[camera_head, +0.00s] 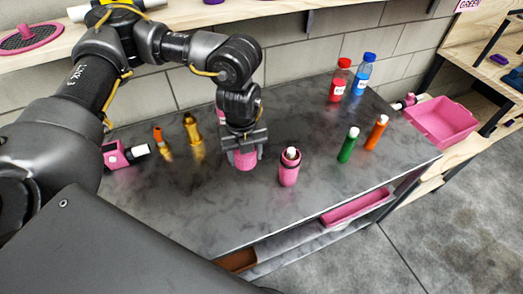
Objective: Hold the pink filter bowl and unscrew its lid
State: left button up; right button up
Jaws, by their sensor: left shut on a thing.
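My left gripper (245,147) reaches down to the counter and is shut on a pink rounded thing (245,162), which looks like the pink filter bowl. Its upper part is hidden by the fingers and wrist, so I cannot tell whether a lid is on it. To the right, apart from the gripper, a pink cup-shaped housing (288,175) stands upright with a dark rim and a white piece showing at its top. My right gripper is not in view.
Orange (376,132) and green (348,146) cylinders, red (340,80) and blue (362,75) bottles stand right. Gold (193,130) and orange pieces and a pink box-like part (115,155) stand left. A pink bin (441,121) is beyond the counter. The counter's front is clear.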

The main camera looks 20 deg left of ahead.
pick_arm(q)
jog(key=n, duration=0.1)
jog(key=f+n, duration=0.1)
jog(key=n, duration=0.1)
jog(key=shift+f, duration=0.1)
jog(key=w+a+f, duration=0.4)
jog(key=w, duration=0.1)
jog(key=w+a+f, duration=0.5)
jog(key=shift+f+b, duration=0.2)
jog(key=shift+b, duration=0.1)
jog(key=shift+w+a+f, duration=0.1)
jog(key=shift+a+f, duration=0.05)
jog(key=shift+f, duration=0.75)
jog(key=shift+w+a+f, duration=0.1)
jog(key=shift+f, duration=0.8)
jog(key=shift+s+f, duration=0.1)
jog(key=o, duration=1.1)
jog(key=shift+f, duration=0.1)
notch_tip(320, 180, up, 12)
jog(key=shift+r+p, duration=0.25)
jog(key=shift+p, duration=0.2)
